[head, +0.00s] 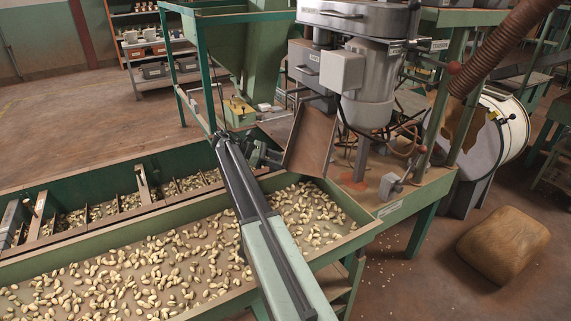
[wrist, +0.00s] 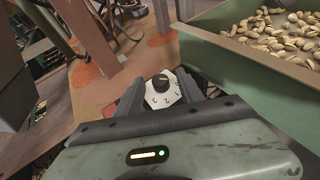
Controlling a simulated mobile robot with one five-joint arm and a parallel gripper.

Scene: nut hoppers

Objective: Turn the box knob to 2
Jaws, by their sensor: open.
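In the wrist view, a small black knob (wrist: 160,82) sits on a white dial plate (wrist: 161,99) with small printed figures, among them 2 and 3. I cannot tell which figure the knob points to. My gripper (wrist: 160,86) is open, with one dark finger on each side of the dial. The knob shows between the fingertips, and I see no clear contact. In the head view, my gripper (head: 272,156) is beside the brown sloping chute, above the far edge of the nut tray. The knob and its box are not distinguishable there.
A green tray (head: 362,238) full of pistachios lies beneath my arm; its wall (wrist: 240,55) is close on the right in the wrist view. The brown chute (head: 308,140) and grey machine (head: 367,98) stand close by. A tan sack (head: 503,246) lies on the floor.

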